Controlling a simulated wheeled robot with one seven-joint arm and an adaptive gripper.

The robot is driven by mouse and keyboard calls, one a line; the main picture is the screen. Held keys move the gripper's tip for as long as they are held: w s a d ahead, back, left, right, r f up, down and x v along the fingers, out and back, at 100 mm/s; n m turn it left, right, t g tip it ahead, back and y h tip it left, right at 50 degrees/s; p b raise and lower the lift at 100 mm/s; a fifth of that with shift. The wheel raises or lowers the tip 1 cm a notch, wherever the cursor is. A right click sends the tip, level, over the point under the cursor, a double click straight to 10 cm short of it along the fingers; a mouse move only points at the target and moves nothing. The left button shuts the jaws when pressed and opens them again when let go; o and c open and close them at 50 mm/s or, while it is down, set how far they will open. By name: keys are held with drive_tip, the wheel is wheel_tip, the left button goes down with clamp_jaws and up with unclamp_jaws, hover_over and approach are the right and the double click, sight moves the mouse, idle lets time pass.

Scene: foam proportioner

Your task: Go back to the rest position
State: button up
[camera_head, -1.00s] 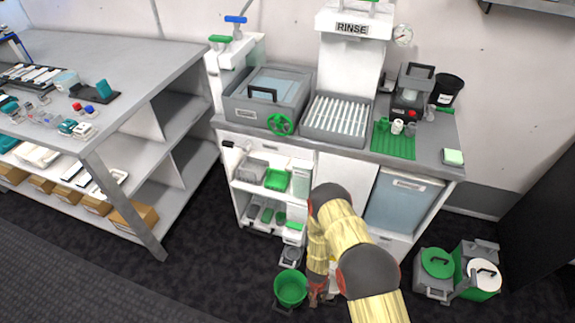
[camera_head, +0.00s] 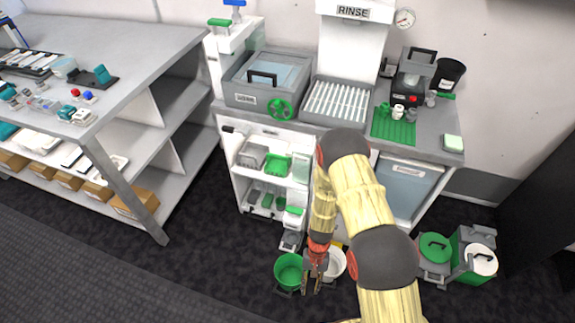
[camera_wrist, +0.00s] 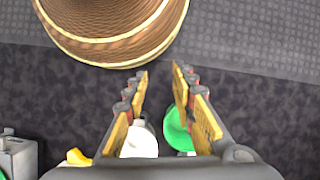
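My gripper (camera_head: 313,284) hangs low in front of the cabinet in the head view, fingers pointing down, close to a green bucket (camera_head: 288,268) and a white bucket (camera_head: 336,262). In the wrist view my gripper (camera_wrist: 160,90) shows its two fingers spread apart with nothing between the tips, only dark floor. Below the fingers, parts of a white object (camera_wrist: 140,142) and a green object (camera_wrist: 178,132) show, partly hidden by the fingers. My arm hides part of the cabinet front in the head view.
A counter (camera_head: 345,140) with a sink, rack and green mat (camera_head: 394,125) stands behind. A shelf bench (camera_head: 150,75) is at left. Green and white lidded containers (camera_head: 474,252) stand on the floor at right. Dark floor (camera_head: 215,270) is free at front left.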

drive_tip(key=w+d+r+n+t+p, duration=0.1)
drive_tip(key=w+r, duration=0.1)
drive_tip(key=r, duration=1.3)
drive_tip(key=w+d+r+p, duration=0.1)
drive_tip(key=r, duration=1.3)
drive_tip(key=s+d+r+t+p, duration=0.1)
drive_tip(key=s+d+r+t, duration=0.1)
drive_tip(key=r, duration=1)
drive_tip(key=s+d+r+t+p, duration=0.2)
drive_tip(key=s+d+r+t, duration=0.1)
drive_tip(key=r, duration=1)
drive_tip(key=s+d+r+t+h+p, duration=0.1)
drive_tip(key=s+d+r+t, duration=0.2)
drive_tip(key=r, duration=1)
drive_tip(key=shift+s+d+n+t, duration=0.15)
drive_tip(key=shift+s+n+t, duration=0.2)
drive_tip(key=shift+t, duration=0.35)
drive_tip(key=shift+r, duration=0.1)
